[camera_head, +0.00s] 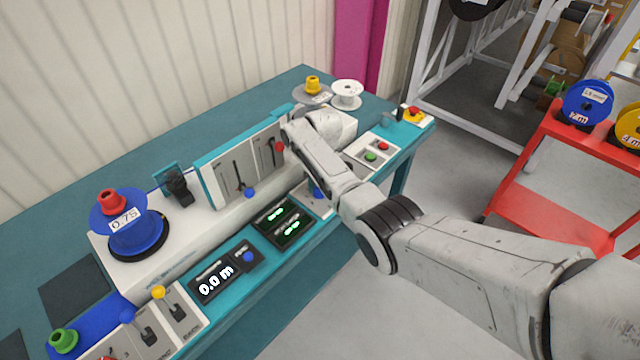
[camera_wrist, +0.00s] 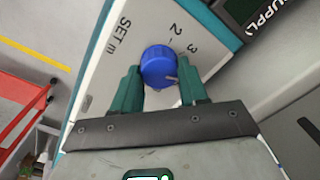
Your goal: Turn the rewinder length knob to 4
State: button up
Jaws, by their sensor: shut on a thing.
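The rewinder length knob is a round blue knob (camera_wrist: 157,64) on a grey panel (camera_wrist: 103,60) marked "SET m", with "2" and "3" printed around it, seen in the wrist view. A pale pointer mark on the knob points to the lower right, past the "3", toward the right finger. No "4" is visible. My gripper (camera_wrist: 160,82) is shut on the knob, with one dark green finger on each side. In the head view a bit of the blue knob (camera_head: 317,193) shows beside my arm, which hides the fingers.
A display (camera_head: 216,282) reads "0.0 m", with green-lit displays (camera_head: 278,221) beside it. An upright teal-edged panel with levers (camera_head: 238,165) stands behind. A blue reel (camera_head: 127,225) is at left. A red cart (camera_head: 565,170) stands at right, with open floor between.

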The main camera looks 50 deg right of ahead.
jog(key=o, duration=1)
jog(key=shift+o, duration=0.2)
jog(key=shift+r, duration=0.15)
notch_tip(320, 180, up, 11)
jog(key=shift+d+f, duration=0.2)
jog(key=shift+s+a+f, duration=0.1)
jog(key=shift+s, duration=0.05)
jog(key=shift+n, duration=0.9)
jog(key=s+a+f, duration=0.4)
jog(key=f, duration=0.1)
jog(key=s+a+f, duration=0.2)
jog(key=a, duration=0.1)
jog(key=shift+f+b, duration=0.25)
jog(key=shift+b, duration=0.05)
jog(key=s+a+f+n, duration=0.25)
jog(key=s+a, duration=0.25)
jog(key=s, duration=0.4)
jog(key=s+a+f+n, duration=0.1)
jog(key=s+a+f, duration=0.25)
jog(key=s, duration=0.65)
jog(key=s+a+r+n, duration=0.2)
jog(key=s+r, duration=0.1)
jog(key=s, duration=0.7)
jog(key=shift+a+r+t+h, duration=0.2)
jog(key=shift+t+h, duration=0.1)
jog(key=shift+t, duration=0.1)
